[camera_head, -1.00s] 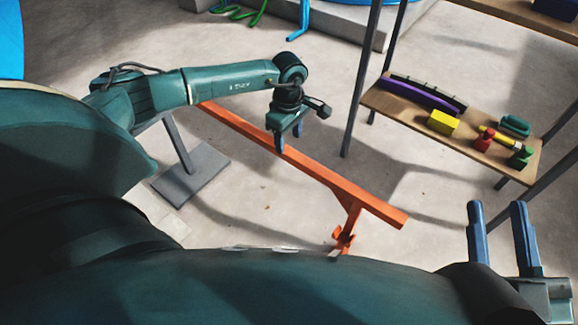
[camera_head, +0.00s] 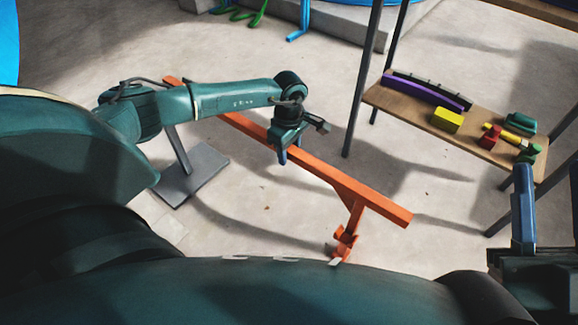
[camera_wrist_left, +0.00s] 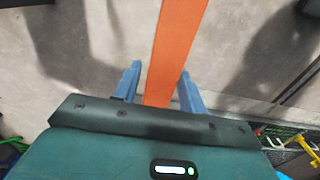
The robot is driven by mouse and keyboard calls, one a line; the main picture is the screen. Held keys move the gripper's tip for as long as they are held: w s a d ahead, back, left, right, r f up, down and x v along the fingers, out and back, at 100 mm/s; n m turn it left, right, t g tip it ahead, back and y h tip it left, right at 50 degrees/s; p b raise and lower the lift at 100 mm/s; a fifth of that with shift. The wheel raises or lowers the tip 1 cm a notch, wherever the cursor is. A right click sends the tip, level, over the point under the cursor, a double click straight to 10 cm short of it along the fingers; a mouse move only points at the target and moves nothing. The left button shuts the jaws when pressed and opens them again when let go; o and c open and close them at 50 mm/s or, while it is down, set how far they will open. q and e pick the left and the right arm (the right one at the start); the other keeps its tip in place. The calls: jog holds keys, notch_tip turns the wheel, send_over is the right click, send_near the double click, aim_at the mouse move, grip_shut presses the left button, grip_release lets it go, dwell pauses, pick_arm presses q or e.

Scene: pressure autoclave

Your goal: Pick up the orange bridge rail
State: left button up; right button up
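The orange bridge rail (camera_head: 350,187) is a long bar running from upper left to lower right in the head view, with a short orange leg near its right end. My left arm hides part of it. My left gripper (camera_head: 288,157) is over the middle of the rail, pointing down. In the left wrist view, its blue fingers (camera_wrist_left: 157,82) are open on either side of the rail (camera_wrist_left: 177,40), with a gap on both sides. My right gripper (camera_head: 549,178) is at the lower right, away from the rail, with its fingers apart and nothing visible between them.
A grey foot plate (camera_head: 192,178) with a post stands under the rail's left part. A shelf (camera_head: 390,102) at the right bears a purple piece, a yellow block and several small coloured parts. Open concrete floor lies around the rail.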

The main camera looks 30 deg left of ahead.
pick_arm(q)
grip_shut()
jog(key=shift+r, duration=0.1)
dwell(1.0)
